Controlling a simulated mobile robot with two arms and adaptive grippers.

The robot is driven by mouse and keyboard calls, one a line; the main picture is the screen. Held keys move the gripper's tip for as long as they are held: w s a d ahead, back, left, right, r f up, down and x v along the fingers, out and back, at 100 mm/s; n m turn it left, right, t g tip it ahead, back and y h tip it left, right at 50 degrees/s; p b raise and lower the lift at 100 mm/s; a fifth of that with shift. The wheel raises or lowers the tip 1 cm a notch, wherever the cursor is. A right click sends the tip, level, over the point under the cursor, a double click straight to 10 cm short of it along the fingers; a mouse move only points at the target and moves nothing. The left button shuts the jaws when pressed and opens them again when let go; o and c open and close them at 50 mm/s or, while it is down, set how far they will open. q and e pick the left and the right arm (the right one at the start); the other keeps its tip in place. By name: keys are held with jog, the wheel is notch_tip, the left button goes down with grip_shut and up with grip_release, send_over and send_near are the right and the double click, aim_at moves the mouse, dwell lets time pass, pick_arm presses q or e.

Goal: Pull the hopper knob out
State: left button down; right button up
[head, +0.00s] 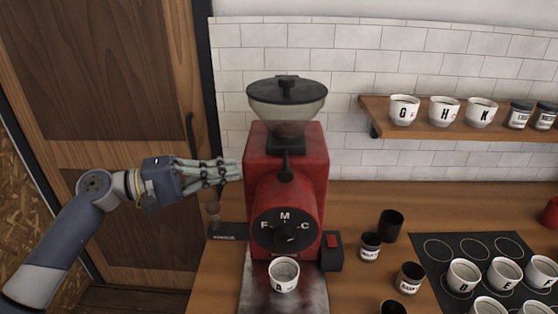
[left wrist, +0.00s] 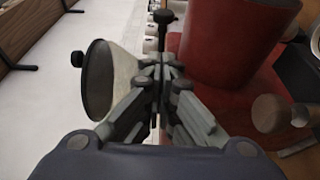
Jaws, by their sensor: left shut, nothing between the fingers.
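The red grinder (head: 310,165) stands on the counter, with a clear hopper (head: 288,110) and black lid on top. The black hopper knob (head: 286,162) is on a short stem at the front, just below the hopper's neck. In the left wrist view the knob (left wrist: 163,17) shows beyond my fingertips, with the hopper (left wrist: 98,80) to the left and the red body (left wrist: 232,40) to the right. My left gripper (head: 236,170) is shut and empty, left of the grinder and apart from the knob. It also shows in the left wrist view (left wrist: 168,65). My right gripper is out of view.
A white cup (head: 284,275) stands under the grinder's dial (head: 284,231). Dark jars (head: 371,246) stand to the right, then a black mat (head: 420,240) with several cups. A shelf (head: 440,131) with cups hangs at right. A door (head: 120,120) is behind my left arm.

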aim_at(286, 173)
pick_arm(q)
jog(key=p+x, duration=0.5)
jog(key=x, duration=0.3)
jog(key=shift+w+d+r, duration=0.1)
jog(key=shift+d+r, duration=0.05)
jog(key=shift+d, duration=0.1)
jog(key=shift+w+d, duration=0.2)
jog(key=shift+d, duration=0.35)
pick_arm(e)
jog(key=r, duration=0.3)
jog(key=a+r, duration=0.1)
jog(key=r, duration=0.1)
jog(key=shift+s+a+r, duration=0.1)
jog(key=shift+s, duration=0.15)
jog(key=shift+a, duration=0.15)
